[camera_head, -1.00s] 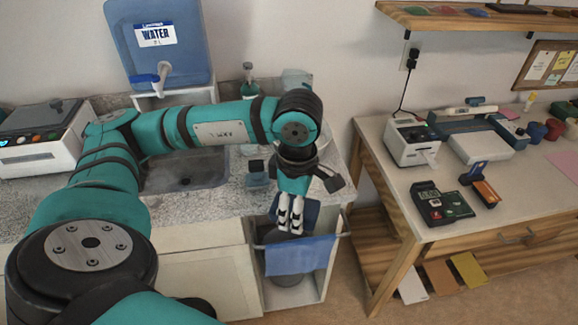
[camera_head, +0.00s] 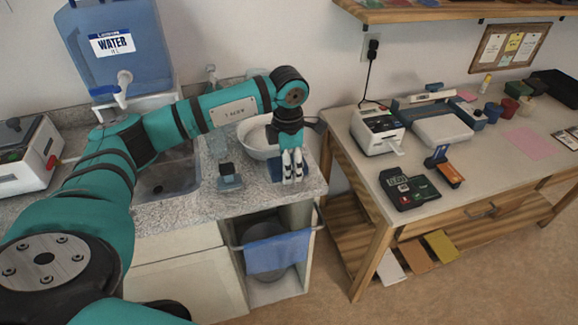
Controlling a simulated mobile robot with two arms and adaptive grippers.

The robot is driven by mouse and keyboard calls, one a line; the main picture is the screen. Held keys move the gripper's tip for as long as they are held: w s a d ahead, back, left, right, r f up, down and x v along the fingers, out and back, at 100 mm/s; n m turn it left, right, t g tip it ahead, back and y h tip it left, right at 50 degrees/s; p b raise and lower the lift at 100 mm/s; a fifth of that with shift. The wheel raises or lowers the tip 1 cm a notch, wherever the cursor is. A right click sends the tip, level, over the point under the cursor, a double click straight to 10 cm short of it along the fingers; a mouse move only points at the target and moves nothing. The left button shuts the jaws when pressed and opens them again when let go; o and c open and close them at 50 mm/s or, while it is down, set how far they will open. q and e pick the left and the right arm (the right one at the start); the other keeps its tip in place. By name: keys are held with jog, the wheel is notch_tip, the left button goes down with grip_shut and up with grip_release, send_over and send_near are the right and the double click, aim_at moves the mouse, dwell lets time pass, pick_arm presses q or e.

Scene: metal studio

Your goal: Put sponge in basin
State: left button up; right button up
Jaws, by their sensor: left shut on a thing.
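My left gripper (camera_head: 292,166) points down over the right end of the counter, shut on a flat blue piece, the sponge (camera_head: 309,168). The fingers hide part of the sponge. Whether it touches the counter I cannot tell. A white round bowl, the basin (camera_head: 252,146), stands on the counter just behind and left of the gripper. My left arm hides part of its rim. The sponge is beside the basin, on its near right side. My right gripper is not in view.
A sink (camera_head: 168,180) is set in the counter to the left. A small dark teal item (camera_head: 229,180) stands between sink and gripper. A blue towel (camera_head: 277,254) hangs on a rail below. A wooden table (camera_head: 383,205) with devices stands at right. A water tank (camera_head: 122,50) is at back left.

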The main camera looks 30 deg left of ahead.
pick_arm(q)
jog(key=shift+w+a+f, duration=0.1)
jog(key=shift+w+f, duration=0.05)
jog(key=shift+w, duration=0.45)
notch_tip(320, 180, down, 3)
jog(key=shift+s+r+p, duration=0.1)
jog(key=shift+r+p, duration=0.1)
jog(key=shift+p, duration=0.55)
jog(key=shift+f, duration=0.4)
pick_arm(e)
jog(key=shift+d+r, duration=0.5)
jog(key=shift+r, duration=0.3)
pick_arm(q)
jog(key=shift+f, duration=0.1)
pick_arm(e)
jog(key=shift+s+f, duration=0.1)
pick_arm(q)
jog(key=shift+f, duration=0.15)
jog(key=o, duration=1)
jog(key=shift+o, duration=0.5)
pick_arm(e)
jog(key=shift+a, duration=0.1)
